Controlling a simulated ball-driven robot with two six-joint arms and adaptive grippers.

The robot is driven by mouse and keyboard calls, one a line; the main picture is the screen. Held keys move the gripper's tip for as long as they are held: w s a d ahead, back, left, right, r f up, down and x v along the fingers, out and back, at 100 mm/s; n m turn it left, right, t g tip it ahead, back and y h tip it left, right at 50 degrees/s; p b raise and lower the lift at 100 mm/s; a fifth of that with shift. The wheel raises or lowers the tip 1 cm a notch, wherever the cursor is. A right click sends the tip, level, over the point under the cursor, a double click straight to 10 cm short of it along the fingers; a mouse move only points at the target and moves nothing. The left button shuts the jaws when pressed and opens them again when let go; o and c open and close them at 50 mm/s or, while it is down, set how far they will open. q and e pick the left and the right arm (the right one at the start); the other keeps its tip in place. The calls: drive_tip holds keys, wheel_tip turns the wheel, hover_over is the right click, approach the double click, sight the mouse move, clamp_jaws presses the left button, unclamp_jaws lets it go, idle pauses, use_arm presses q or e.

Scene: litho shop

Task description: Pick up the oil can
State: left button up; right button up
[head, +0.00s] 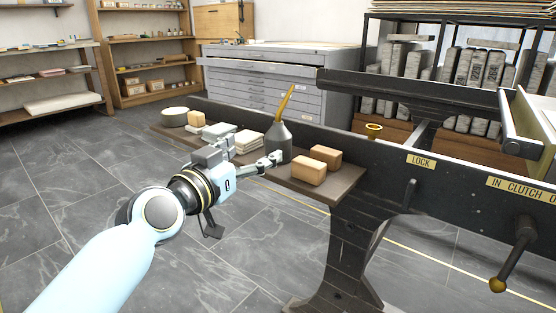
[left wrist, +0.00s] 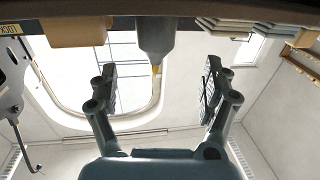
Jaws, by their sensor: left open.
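The oil can (head: 279,138) is dark grey with a cone top and a long brass spout slanting up. It stands upright on a narrow wooden shelf on the side of the dark press. My left gripper (head: 254,150) is open at the can's left, one fingertip overlapping the can's lower front in the head view. In the left wrist view the picture is upside down. There the oil can (left wrist: 155,38) shows between the lines of the two open fingers of my left gripper (left wrist: 161,88), with no clear contact. My right gripper is out of view.
Two orange-tan blocks (head: 309,171) sit right of the can on the shelf (head: 335,189). The press beam with the LOCK label (head: 421,161) runs behind.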

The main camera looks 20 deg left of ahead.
sight(271, 142)
use_arm(q)
drive_tip(key=w, duration=0.2)
drive_tip(key=w+d, duration=0.1)
drive_tip(key=w, duration=0.2)
drive_tip(key=w+d+b, duration=0.1)
drive_tip(key=w, duration=0.3)
drive_tip(key=shift+w+d+f, duration=0.2)
drive_tip(key=shift+d+f, duration=0.05)
drive_tip(key=c, duration=1)
drive_tip(key=shift+c, duration=0.7)
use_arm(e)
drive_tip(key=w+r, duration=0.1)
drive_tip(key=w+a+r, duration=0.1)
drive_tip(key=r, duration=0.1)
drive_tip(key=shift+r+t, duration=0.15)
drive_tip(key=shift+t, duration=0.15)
use_arm(q)
drive_tip(key=shift+r, duration=0.15)
